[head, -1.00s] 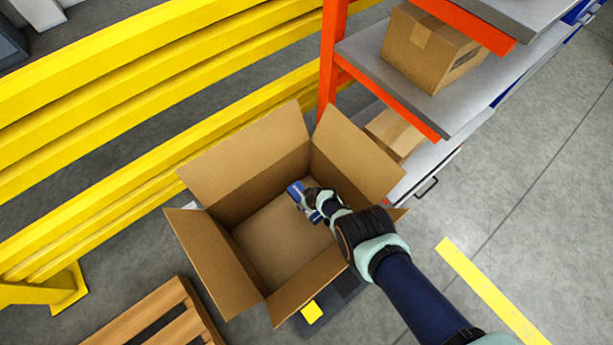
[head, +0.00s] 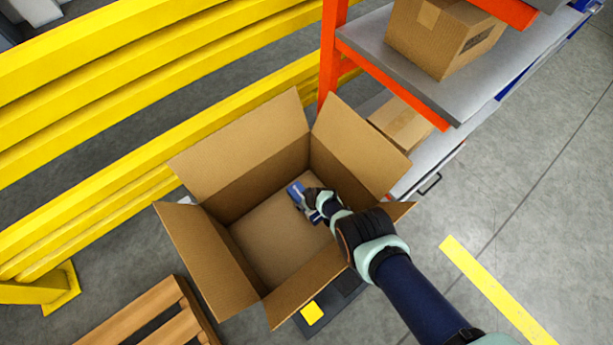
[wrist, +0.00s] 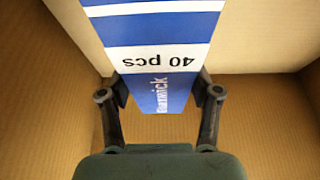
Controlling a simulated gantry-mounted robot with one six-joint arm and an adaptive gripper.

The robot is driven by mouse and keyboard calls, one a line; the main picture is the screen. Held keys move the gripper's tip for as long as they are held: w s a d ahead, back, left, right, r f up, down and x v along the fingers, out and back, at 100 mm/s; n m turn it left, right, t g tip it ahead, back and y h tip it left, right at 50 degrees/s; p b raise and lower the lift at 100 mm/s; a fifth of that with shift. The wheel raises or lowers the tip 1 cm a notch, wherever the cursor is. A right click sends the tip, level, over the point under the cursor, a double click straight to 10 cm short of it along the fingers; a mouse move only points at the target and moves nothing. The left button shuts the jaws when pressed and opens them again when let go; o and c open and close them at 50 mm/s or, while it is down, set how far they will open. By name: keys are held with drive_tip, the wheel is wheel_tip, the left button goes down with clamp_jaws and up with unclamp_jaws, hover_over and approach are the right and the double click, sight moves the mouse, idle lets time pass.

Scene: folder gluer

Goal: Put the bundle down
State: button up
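The bundle (head: 298,195) is blue and white. In the wrist view the bundle (wrist: 160,60) shows printed text with "40 pcs" and stands between the two fingers of my gripper (wrist: 160,95). Both fingertips press against its sides, so my gripper is shut on it. In the head view my gripper (head: 316,203) reaches down into the open cardboard box (head: 252,240), near its right inner side. My gripper and arm hide part of the bundle. I cannot tell whether the bundle touches the box floor.
The box's flaps stand open around it. A yellow rail (head: 130,130) runs behind it. An orange and grey rack (head: 385,60) with cardboard boxes (head: 440,38) stands at the upper right. A wooden pallet (head: 150,318) lies at the lower left. The box floor left of the bundle is clear.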

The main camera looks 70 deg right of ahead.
drive_tip(key=o, duration=0.4)
drive_tip(key=shift+r, duration=0.1)
drive_tip(key=shift+r+p, duration=0.3)
drive_tip(key=shift+r, duration=0.05)
drive_tip(key=p+v, duration=1.2)
drive_tip(key=p, duration=0.3)
drive_tip(key=shift+r, duration=0.25)
